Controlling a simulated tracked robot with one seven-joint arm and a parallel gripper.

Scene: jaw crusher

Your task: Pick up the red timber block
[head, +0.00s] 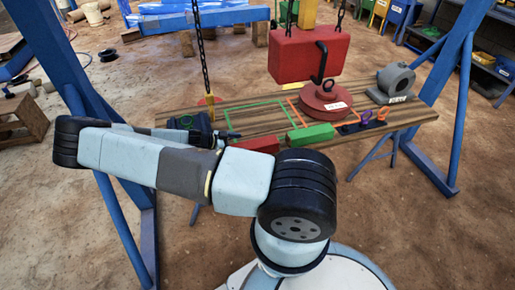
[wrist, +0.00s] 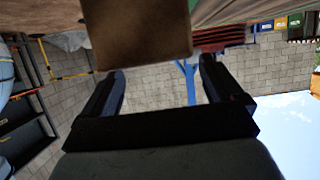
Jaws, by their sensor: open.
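The red timber block (head: 257,145) lies near the front edge of the wooden bench (head: 350,136) in the head view, left of a green block (head: 311,134). My arm crosses in front and hides part of its lower side. My gripper (wrist: 162,68) is open in the wrist view, with one dark finger at each side and nothing held. A brown block-like face (wrist: 140,35) is close ahead of the fingers, above the gap in the picture. I cannot tell whether it is the red block's end.
A red hanging weight (head: 308,54) is above a round red base (head: 324,101) on the bench. A grey bearing housing (head: 395,80) stands at the right end. A chain (head: 203,60) hangs at the left. Blue frame legs (head: 461,110) flank the bench.

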